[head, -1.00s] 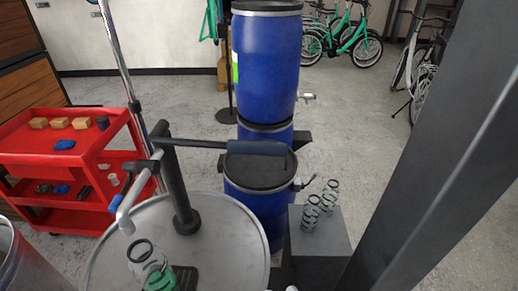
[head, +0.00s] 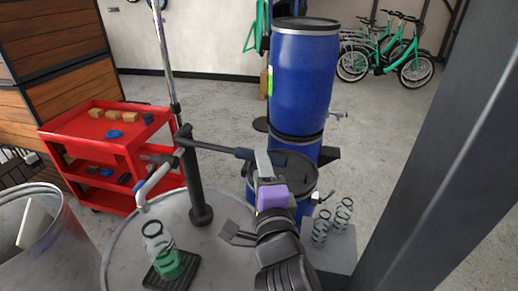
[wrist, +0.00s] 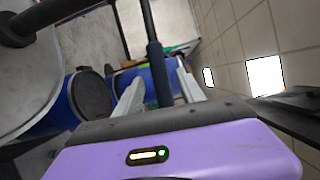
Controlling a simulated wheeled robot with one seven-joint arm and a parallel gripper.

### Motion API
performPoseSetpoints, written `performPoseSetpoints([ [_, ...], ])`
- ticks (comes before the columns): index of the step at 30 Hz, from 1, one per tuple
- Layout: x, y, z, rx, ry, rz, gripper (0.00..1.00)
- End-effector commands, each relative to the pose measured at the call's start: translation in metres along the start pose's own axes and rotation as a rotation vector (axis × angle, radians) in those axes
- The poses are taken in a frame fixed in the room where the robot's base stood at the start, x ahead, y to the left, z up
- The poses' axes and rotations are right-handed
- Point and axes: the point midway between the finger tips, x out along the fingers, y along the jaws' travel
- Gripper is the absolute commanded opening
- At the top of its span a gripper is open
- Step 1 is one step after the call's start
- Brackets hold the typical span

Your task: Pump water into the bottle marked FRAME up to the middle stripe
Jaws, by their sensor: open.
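A clear bottle (head: 160,246) with dark stripes and a green lower part stands on a black pad (head: 186,272) on the drum top, below the pump's grey spout (head: 152,186). I cannot read a marking on it or tell the water level. The dark pump post (head: 196,180) carries a long lever that reaches right to a blue grip (head: 245,153). My gripper (head: 262,160) is open at that grip. In the wrist view the grip (wrist: 157,72) lies between the two open fingers (wrist: 158,88); I cannot tell whether either touches it.
Two similar bottles (head: 332,224) stand on a grey box (head: 338,248) at the right. Blue barrels (head: 302,80) stand behind my gripper. A red cart (head: 95,140) is at the left, a metal bin (head: 50,215) at the front left. A dark column (head: 440,150) fills the right.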

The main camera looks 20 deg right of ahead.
Motion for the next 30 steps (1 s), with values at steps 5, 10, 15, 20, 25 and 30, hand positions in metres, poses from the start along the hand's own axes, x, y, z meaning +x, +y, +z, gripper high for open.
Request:
performPoseSetpoints([
  [5,0.025,-0.003,-0.001,-0.001,0.002,0.001,0.47],
  [10,0.05,-0.003,-0.001,-0.001,0.001,0.001,0.47],
  [15,0.067,-0.001,0.0,-0.002,-0.001,0.001,0.47],
  [20,0.073,0.0,0.0,-0.002,-0.002,0.0,0.47],
  [25,0.073,0.001,0.0,-0.001,-0.002,0.0,0.47],
  [30,0.073,0.001,0.0,-0.002,-0.002,0.001,0.21],
])
